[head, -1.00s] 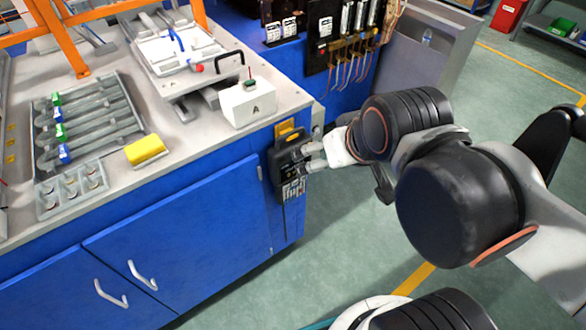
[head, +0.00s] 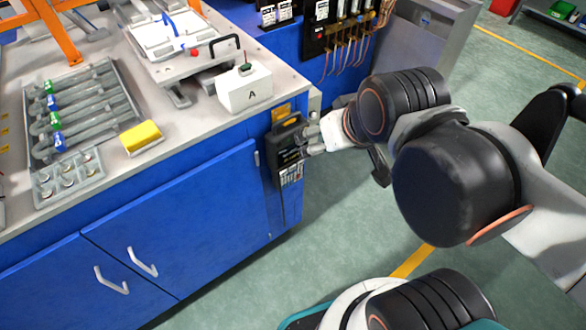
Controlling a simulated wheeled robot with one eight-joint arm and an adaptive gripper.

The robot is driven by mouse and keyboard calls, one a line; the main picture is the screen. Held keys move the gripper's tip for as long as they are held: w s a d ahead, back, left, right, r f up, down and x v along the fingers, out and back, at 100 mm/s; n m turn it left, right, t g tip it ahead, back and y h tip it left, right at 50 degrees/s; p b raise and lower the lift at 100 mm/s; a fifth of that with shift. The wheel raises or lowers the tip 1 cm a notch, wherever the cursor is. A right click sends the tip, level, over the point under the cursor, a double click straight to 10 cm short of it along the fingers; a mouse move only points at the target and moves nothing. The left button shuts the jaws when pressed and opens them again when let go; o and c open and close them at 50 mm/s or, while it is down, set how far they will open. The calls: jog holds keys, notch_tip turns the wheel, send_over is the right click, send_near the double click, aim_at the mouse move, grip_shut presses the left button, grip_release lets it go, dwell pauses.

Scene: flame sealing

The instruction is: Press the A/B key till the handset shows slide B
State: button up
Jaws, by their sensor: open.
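The handset (head: 286,160) is a dark grey unit mounted on the right end of the blue bench, below a yellow part. It has a dark face with pale labels low down; its keys are too small to tell apart. My gripper (head: 307,146) is at the handset's upper right, open, its fingers close to the face; I cannot tell whether they touch it. Part of the handset is hidden behind the fingers. I cannot read which slide the handset shows.
A panel with copper tubing (head: 345,35) stands behind. Green floor is free in front of the bench.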

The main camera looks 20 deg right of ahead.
grip_shut()
dwell(1.2)
